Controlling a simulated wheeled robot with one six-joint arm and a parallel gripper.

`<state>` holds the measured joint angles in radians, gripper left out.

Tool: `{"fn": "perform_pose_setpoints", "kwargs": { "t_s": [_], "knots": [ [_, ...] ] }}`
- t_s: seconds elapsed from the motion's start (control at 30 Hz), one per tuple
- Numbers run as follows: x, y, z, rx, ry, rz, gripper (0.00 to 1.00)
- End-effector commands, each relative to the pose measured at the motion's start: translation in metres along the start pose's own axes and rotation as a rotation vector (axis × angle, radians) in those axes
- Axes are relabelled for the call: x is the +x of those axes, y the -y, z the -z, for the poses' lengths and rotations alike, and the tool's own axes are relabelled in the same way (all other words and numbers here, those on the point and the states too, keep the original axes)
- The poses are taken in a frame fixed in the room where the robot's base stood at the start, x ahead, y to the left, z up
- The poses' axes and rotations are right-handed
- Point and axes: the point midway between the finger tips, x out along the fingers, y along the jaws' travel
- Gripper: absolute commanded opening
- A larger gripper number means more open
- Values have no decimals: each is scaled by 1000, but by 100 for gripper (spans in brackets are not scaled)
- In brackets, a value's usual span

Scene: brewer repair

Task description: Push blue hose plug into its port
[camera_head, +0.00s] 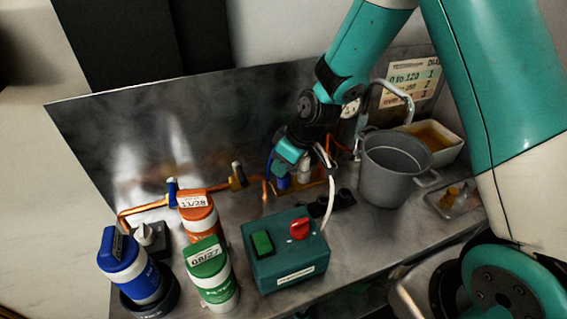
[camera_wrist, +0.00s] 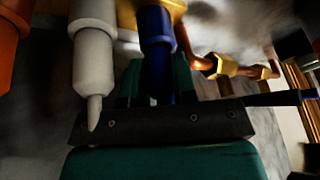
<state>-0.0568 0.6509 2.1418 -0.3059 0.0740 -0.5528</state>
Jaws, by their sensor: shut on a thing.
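My gripper (camera_head: 287,165) is at the back of the metal counter, shut on the blue hose plug (camera_wrist: 157,45). In the wrist view the plug stands between the two teal fingers (camera_wrist: 156,85), its far end meeting a brass fitting (camera_wrist: 176,9). The contact is too dark to tell how deep the plug sits. In the head view a bit of the blue plug (camera_head: 283,183) shows below my gripper, at the copper-coloured manifold (camera_head: 312,189). A white plug (camera_wrist: 93,55) is beside it, and an orange one (camera_wrist: 10,45) is at the wrist view's left edge. The port's opening is hidden.
A teal switch box (camera_head: 288,262) with a red knob stands in front, its white cable rising near my gripper. A grey pot (camera_head: 390,172) is close on the right. Blue, green (camera_head: 210,270) and orange canisters stand left. A copper pipe (camera_head: 150,205) runs along the back.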

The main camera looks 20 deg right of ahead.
Motion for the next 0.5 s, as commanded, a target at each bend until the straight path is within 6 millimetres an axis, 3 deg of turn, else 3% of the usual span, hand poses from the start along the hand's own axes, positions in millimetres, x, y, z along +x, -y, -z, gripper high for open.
{"fn": "perform_pose_setpoints", "kwargs": {
  "t_s": [0.4, 0.43, 0.5],
  "knots": [
    [4, -1, -3, 2, 5, -2, 2],
    [4, -1, -3, 2, 6, -2, 30],
    [4, -1, -3, 2, 5, -2, 46]
  ]
}}
